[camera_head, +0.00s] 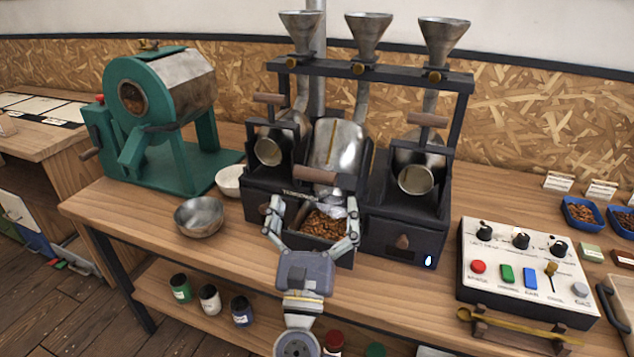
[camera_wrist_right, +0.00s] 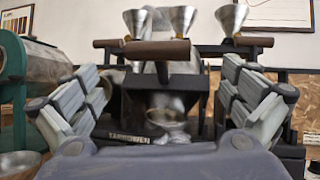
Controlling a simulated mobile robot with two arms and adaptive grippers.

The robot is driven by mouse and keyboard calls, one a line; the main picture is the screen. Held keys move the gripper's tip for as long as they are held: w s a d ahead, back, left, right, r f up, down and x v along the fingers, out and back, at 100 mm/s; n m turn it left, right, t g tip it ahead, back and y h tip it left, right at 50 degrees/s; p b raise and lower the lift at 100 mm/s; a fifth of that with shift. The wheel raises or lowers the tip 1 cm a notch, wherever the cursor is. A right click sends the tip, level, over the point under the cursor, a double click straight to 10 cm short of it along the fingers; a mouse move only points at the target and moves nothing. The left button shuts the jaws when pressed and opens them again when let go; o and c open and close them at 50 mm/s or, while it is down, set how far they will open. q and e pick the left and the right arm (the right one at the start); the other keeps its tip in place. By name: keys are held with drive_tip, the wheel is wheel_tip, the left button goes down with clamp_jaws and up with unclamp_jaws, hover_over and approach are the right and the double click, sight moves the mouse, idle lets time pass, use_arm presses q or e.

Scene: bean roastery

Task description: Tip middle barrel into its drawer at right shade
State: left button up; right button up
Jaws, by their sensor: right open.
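The middle barrel (camera_head: 340,143) of the three-barrel roaster is a shiny metal drum. It is tipped forward, with its wooden handle (camera_head: 315,175) much lower than the handles of the side barrels. The middle drawer (camera_head: 333,257) below is pulled out and holds brown beans (camera_head: 326,224). My right gripper (camera_head: 314,210) is open and empty, its fingers spread in front of and over the drawer, below the handle. In the right wrist view, the handle (camera_wrist_right: 157,49) spans above the gap between the open fingers (camera_wrist_right: 160,85). The barrel's mouth is largely hidden. My left gripper is out of view.
The left barrel (camera_head: 268,150) and right barrel (camera_head: 415,180) flank it, handles raised. A control box (camera_head: 525,268) stands right, a metal bowl (camera_head: 199,217) and green roaster (camera_head: 165,110) left. The table front between bowl and drawer is clear.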

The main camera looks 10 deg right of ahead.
drive_tip(key=v, duration=0.6)
drive_tip(key=shift+s+f, duration=0.15)
drive_tip(key=shift+s, duration=0.1)
drive_tip(key=shift+a, duration=0.15)
idle(1.7)
